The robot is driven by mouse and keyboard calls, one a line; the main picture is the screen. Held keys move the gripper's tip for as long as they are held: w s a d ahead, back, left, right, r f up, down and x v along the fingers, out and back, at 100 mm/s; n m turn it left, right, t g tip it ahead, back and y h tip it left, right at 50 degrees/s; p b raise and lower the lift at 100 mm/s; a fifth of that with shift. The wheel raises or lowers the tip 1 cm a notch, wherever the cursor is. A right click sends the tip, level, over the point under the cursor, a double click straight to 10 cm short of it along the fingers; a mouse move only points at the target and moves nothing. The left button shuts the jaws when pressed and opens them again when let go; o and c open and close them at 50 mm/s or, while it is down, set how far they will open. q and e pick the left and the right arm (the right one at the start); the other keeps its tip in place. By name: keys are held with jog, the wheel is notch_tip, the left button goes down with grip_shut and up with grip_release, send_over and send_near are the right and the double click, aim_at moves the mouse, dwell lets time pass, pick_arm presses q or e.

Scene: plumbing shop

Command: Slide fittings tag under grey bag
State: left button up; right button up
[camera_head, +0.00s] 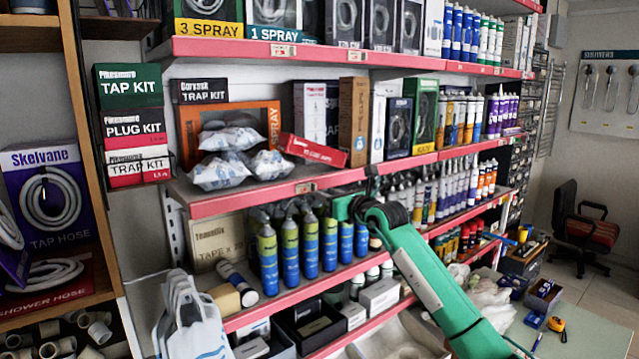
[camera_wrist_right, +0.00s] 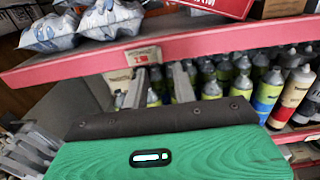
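The price tag (camera_head: 305,187) is a small pale label on the red front edge of the middle shelf. It also shows in the right wrist view (camera_wrist_right: 142,55), just beyond my fingertips. Three plump pale grey-blue bags (camera_head: 217,171) are piled on that shelf, left of the tag; two show in the right wrist view (camera_wrist_right: 108,20). I cannot tell which one is the grey bag. My right gripper (camera_head: 338,206) is just below and right of the tag. In the right wrist view its two fingers (camera_wrist_right: 160,76) stand apart with nothing between them. My left gripper is out of view.
A red box (camera_head: 313,150) lies on the shelf right of the bags. An orange spray box (camera_head: 258,112) stands behind them. Spray cans (camera_head: 310,244) crowd the shelf below. Pale carrier bags (camera_head: 188,318) hang at lower left.

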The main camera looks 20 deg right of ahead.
aim_at(306, 189)
jog(key=p+x, duration=0.1)
jog(key=x, duration=0.3)
jog(key=shift+w, duration=0.1)
jog(key=shift+c, duration=0.5)
grip_shut()
